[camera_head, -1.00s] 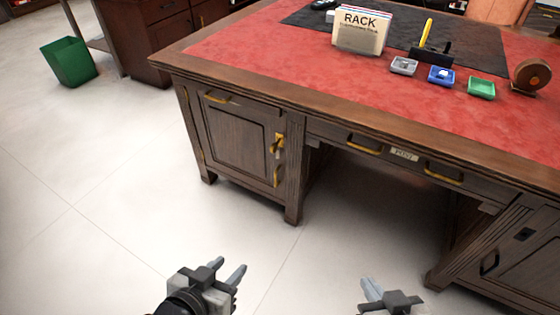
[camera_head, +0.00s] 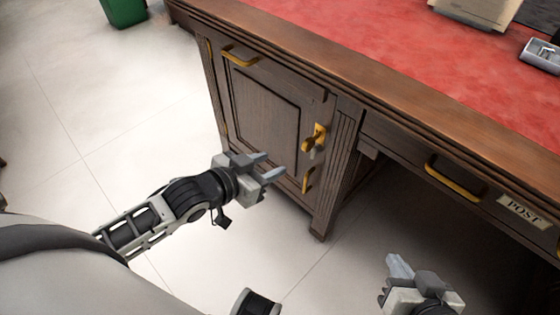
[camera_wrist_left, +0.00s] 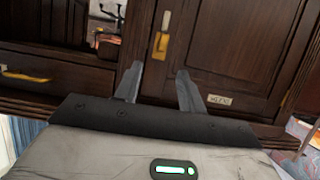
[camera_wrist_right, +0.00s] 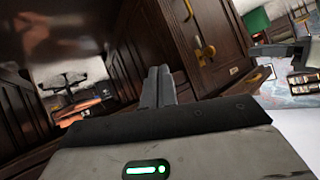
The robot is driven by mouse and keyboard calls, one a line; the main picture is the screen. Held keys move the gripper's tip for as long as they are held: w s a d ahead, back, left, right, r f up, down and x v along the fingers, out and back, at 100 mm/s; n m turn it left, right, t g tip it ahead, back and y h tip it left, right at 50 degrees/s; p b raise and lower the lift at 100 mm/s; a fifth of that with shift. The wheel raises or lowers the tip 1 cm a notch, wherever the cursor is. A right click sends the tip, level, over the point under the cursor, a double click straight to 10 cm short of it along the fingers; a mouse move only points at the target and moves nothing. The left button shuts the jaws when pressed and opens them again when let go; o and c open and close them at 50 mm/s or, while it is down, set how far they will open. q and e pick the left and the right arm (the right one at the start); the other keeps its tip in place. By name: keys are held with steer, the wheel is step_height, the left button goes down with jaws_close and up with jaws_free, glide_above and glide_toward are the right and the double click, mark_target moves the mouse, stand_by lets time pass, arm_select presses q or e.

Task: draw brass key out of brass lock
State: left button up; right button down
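The brass lock (camera_head: 320,131) is on the right edge of the dark wooden cabinet door, below the desk top. The brass key (camera_head: 308,144) appears to stick out of it toward the left; its details are too small to tell. My left gripper (camera_head: 274,168) is open and empty, left of and a little below the lock, its fingers pointing toward the door edge. Its open fingers also show in the left wrist view (camera_wrist_left: 157,85). My right gripper (camera_head: 398,268) is lower right, below the drawer, apart from the lock. Its fingers are together and empty in the right wrist view (camera_wrist_right: 158,87).
The desk (camera_head: 330,70) has a red top, with a drawer handle (camera_head: 455,178) and POST label (camera_head: 524,212) to the right. A green bin (camera_head: 123,10) stands far left. The floor before the door is clear.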

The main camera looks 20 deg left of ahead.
mark_target(304, 148)
arm_select(q)
steer(key=b+x, duration=0.2)
steer(key=x, duration=0.3)
steer(key=b+x, duration=0.2)
steer(key=x, duration=0.4)
steer(key=b+x, duration=0.1)
steer(key=x, duration=0.4)
steer(key=shift+w+a+b, duration=0.25)
steer(key=shift+w+b, duration=0.15)
steer(key=shift+w, duration=0.05)
arm_select(e)
steer(key=a+r+t+y, duration=0.2)
steer(key=r, duration=0.1)
steer(key=shift+w+t, duration=0.4)
arm_select(q)
jaws_close()
arm_select(e)
steer(key=shift+r, duration=0.15)
arm_select(q)
steer(key=shift+s, duration=0.15)
arm_select(e)
steer(key=shift+r, duration=0.15)
